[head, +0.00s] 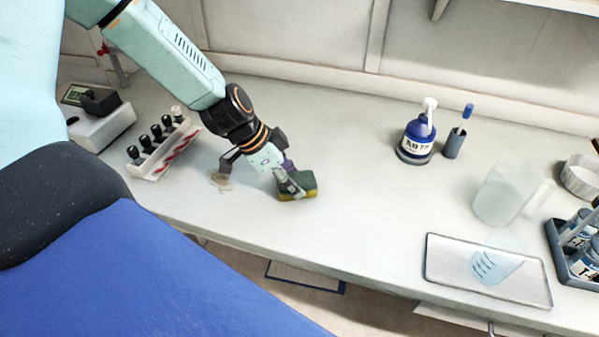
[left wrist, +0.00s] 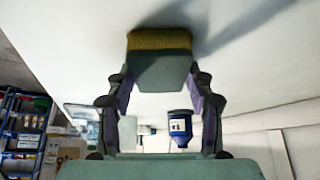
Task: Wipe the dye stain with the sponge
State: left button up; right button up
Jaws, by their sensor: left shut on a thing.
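My left gripper (head: 284,182) is shut on the sponge (head: 308,184), which is dark green with a yellow layer. The sponge is at the bench top, yellow layer downward; I cannot tell whether it touches the surface. In the left wrist view the sponge (left wrist: 160,68) sits between both fingers (left wrist: 160,90), its yellow face toward the white bench. A brownish dye stain (head: 219,180) lies on the bench just left of my gripper, close to one finger. My right gripper is not in view.
A rack of dark-capped vials (head: 160,148) stands left of the stain. The bench between sponge and tray is clear. The front edge (head: 300,250) is near.

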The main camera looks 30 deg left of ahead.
pick_arm(q)
jog(key=shift+s+a+p, duration=0.2)
jog(key=shift+a+p, duration=0.3)
jog(key=shift+a, duration=0.25)
